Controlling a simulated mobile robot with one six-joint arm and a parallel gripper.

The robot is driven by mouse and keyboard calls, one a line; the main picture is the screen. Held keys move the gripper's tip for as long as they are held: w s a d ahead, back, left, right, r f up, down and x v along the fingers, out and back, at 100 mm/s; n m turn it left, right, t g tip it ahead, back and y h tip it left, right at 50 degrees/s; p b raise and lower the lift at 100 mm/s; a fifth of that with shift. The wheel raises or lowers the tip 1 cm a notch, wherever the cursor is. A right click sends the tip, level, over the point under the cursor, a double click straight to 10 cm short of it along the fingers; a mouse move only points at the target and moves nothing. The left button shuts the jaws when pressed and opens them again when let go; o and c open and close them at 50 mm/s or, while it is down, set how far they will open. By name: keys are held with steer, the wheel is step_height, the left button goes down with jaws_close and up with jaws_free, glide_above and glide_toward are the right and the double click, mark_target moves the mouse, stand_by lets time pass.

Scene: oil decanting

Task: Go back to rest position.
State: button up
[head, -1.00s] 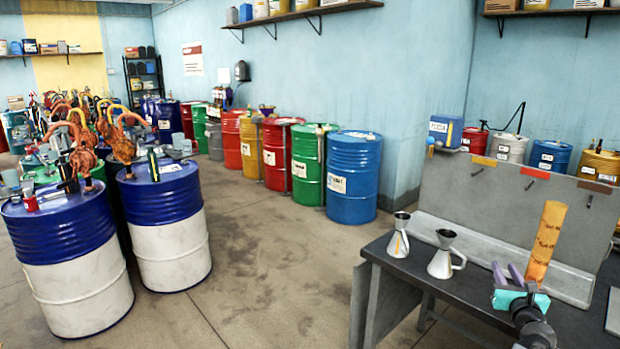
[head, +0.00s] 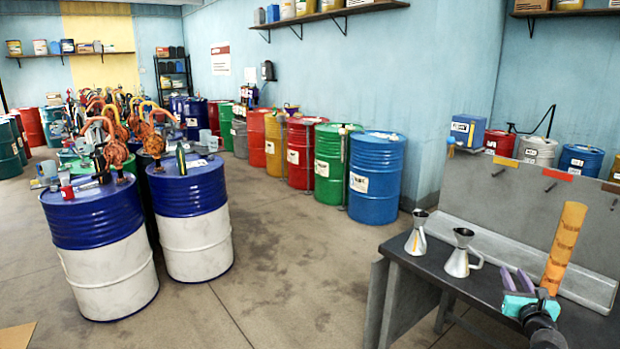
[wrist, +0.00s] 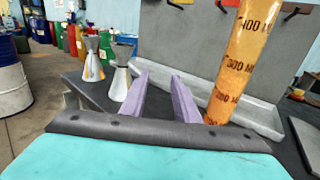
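My gripper (head: 517,281) is over the dark workbench (head: 409,262) at the lower right of the head view. In the wrist view its two purple fingers (wrist: 159,98) stand apart with nothing between them. An orange graduated cylinder (head: 565,247) stands upright on the bench just right of the gripper; it also shows in the wrist view (wrist: 240,60), close to the right finger. Two metal measuring jugs with funnel tops stand left of the gripper: one (head: 417,240) with an orange mark and one (head: 460,258) with a handle.
A grey backboard (head: 480,195) with hooks rises behind the bench. Blue-and-white drums (head: 196,225) with pumps and tools stand at the left. Coloured drums (head: 374,180) line the wall. The concrete floor (head: 285,260) between is clear.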

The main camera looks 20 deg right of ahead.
steer(key=w+a+f+n+t+y+b, duration=0.1)
steer(key=w+a+f+y+b, duration=0.15)
steer(key=w+a+f, duration=0.85)
steer(key=w+a+f+n+y+b, duration=0.1)
steer(key=w+a+f+y, duration=0.3)
steer(key=w+a+f, duration=0.55)
steer(key=w+a+f+m+g+y+b, duration=0.1)
steer(key=a+f+m+g+b, duration=0.15)
steer(key=a+f, duration=0.85)
steer(key=w+a+f+m+g+b, duration=0.15)
steer(key=a+f+m, duration=0.25)
steer(key=a+f, duration=0.6)
steer(key=s+a+f+m+g+b, duration=0.1)
steer(key=s+a+f+m+g, duration=0.35)
steer(key=s+a+f, duration=0.45)
steer(key=s+a+f+m+g+b, duration=0.1)
steer(key=s+a+f+m+g, duration=0.2)
steer(key=s+a+f+m, duration=0.55)
steer(key=s+a+f+m+g+y, duration=0.1)
steer(key=s+m+g, duration=0.3)
steer(key=s, duration=0.7)
steer(key=s+a+f+m+g+y, duration=0.2)
steer(key=s+a+f+m+g, duration=0.1)
steer(key=s+m, duration=0.4)
steer(key=s+a+g, duration=0.1)
steer(key=s+g, duration=0.1)
steer(key=s, duration=0.1)
steer(key=shift+s, duration=0.35)
